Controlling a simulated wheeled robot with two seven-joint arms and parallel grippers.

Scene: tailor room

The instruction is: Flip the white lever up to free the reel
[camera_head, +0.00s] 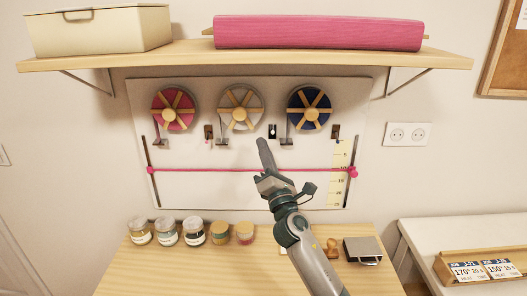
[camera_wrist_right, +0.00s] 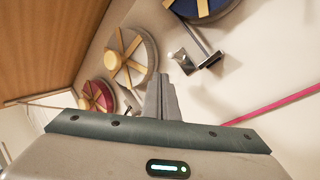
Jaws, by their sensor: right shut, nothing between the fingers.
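The white reel (camera_head: 240,106) hangs in the middle of the wall panel; it also shows in the wrist view (camera_wrist_right: 133,58). Right of it is a small dark plate with the white lever (camera_head: 272,131), seen as a small pale spot; its exact tilt is too small to tell. In the wrist view a small white knob (camera_wrist_right: 170,56) shows just beyond the fingertips. My right gripper (camera_head: 263,143) is shut and empty, its fingers pointing up just below and left of the lever plate. The wrist view shows its closed fingers (camera_wrist_right: 161,88). Contact cannot be told. My left gripper is not in view.
A pink reel (camera_head: 175,108) and a blue reel (camera_head: 309,107) flank the white one, with metal brackets below. A pink ribbon (camera_head: 215,170) crosses the panel behind my right arm. A shelf (camera_head: 190,54) overhangs above. Several jars (camera_head: 194,232) stand on the table (camera_head: 185,272).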

